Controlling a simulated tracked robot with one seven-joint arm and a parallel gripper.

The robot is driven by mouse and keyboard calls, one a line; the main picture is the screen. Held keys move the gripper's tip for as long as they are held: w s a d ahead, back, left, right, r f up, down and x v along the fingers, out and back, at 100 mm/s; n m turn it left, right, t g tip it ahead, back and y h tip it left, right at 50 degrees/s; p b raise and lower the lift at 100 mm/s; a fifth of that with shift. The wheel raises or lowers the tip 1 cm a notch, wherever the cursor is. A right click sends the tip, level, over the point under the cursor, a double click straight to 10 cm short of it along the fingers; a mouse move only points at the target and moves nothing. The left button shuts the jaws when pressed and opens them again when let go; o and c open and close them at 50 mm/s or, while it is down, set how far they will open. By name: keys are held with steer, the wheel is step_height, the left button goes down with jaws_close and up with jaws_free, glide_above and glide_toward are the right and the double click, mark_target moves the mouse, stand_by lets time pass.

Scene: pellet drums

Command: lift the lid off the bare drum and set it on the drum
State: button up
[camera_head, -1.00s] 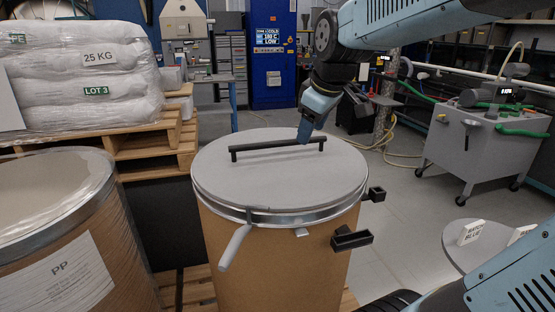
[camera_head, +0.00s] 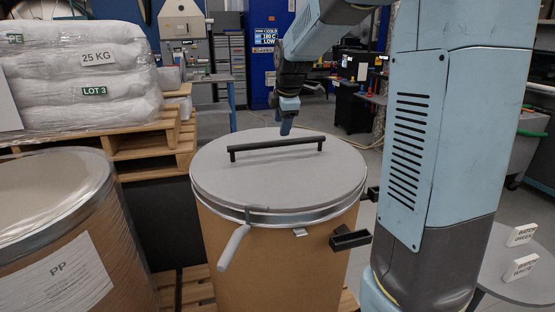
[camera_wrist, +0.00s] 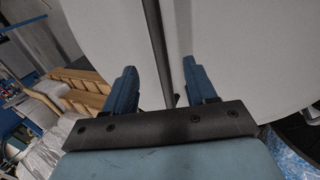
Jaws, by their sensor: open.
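The bare brown drum (camera_head: 275,265) stands in the middle of the head view. A flat grey lid (camera_head: 240,180) lies on it, with a black bar handle (camera_head: 250,148) across the top. The handle also shows in the wrist view (camera_wrist: 156,45), where it runs between my two blue fingers. My gripper (camera_head: 286,128) points down just beyond the handle's right half in the head view. In the wrist view my gripper (camera_wrist: 161,88) is open, with a finger on each side of the handle and gaps between. I cannot tell how far above the lid the fingertips are.
A film-wrapped drum (camera_head: 60,240) labelled PP stands close on the left. A metal ring (camera_head: 325,210) with a lever (camera_head: 234,247) and black brackets (camera_head: 350,238) are at the bare drum's rim. Stacked bags (camera_head: 90,75) on pallets stand behind left. A round table (camera_head: 500,285) is at right.

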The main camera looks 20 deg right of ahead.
mark_target(278, 143)
steer(key=x, duration=1)
jaws_close()
stand_by(0.5)
steer(key=shift+w+r, duration=0.1)
steer(key=shift+r, duration=0.05)
stand_by(0.8)
